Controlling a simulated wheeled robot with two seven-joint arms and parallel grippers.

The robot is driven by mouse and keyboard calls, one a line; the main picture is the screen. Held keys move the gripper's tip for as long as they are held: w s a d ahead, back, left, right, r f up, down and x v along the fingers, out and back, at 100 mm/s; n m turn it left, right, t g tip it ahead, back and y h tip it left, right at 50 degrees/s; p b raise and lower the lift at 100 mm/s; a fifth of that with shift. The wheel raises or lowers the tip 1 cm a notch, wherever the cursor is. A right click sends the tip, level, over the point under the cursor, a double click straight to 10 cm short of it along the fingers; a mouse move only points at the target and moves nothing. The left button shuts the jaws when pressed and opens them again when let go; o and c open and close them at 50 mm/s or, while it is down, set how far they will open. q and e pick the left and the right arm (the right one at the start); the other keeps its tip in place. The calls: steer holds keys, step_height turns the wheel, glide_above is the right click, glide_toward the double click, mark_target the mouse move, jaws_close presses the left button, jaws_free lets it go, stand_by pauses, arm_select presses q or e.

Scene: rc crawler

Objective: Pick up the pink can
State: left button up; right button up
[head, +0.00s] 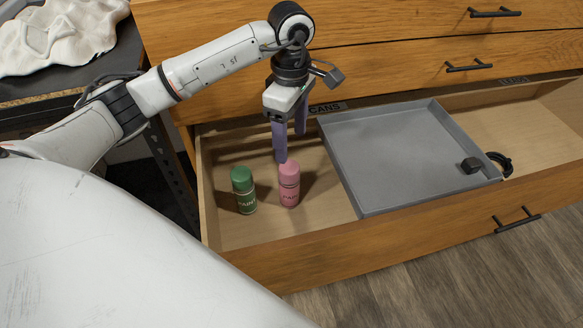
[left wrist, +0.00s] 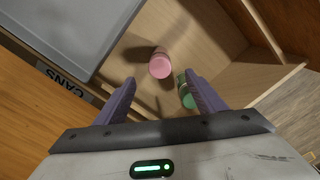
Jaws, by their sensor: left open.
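The pink can (head: 289,186) stands upright in the left part of the open drawer, with a pink cap and the word PAINT on its side. In the left wrist view the pink can (left wrist: 159,64) is seen from above, ahead of and between the two fingers. My left gripper (head: 291,146) points down into the drawer, open and empty, above and just behind the can. It also shows in the left wrist view (left wrist: 160,92), with its purple fingers apart. My right gripper is not in view.
A green paint can (head: 243,190) stands close left of the pink can; it also shows by the right finger (left wrist: 187,92). The drawer's front wall (head: 345,242) is in front.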

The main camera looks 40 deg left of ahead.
mark_target(291, 167)
arm_select(q)
step_height(291, 167, down, 6)
steer(key=b, duration=0.4)
steer(key=shift+w+r, duration=0.1)
steer(key=shift+r, duration=0.05)
steer(key=shift+f+b, duration=0.3)
steer(key=shift+f, duration=0.3)
step_height(291, 167, down, 4)
steer(key=shift+r+b, duration=0.2)
steer(key=shift+b, duration=0.1)
steer(key=shift+f, duration=0.5)
steer(key=f, duration=0.1)
steer(key=f+b, duration=0.1)
steer(key=f, duration=0.2)
steer(key=shift+a+f, duration=0.25)
steer(key=shift+c, duration=0.8)
steer(key=c, duration=1.1)
arm_select(e)
steer(key=f, duration=0.3)
steer(key=shift+w+a+f+t, duration=0.25)
steer(key=shift+w+t, duration=0.05)
steer(key=shift+w, duration=0.05)
arm_select(q)
steer(key=shift+r, duration=0.15)
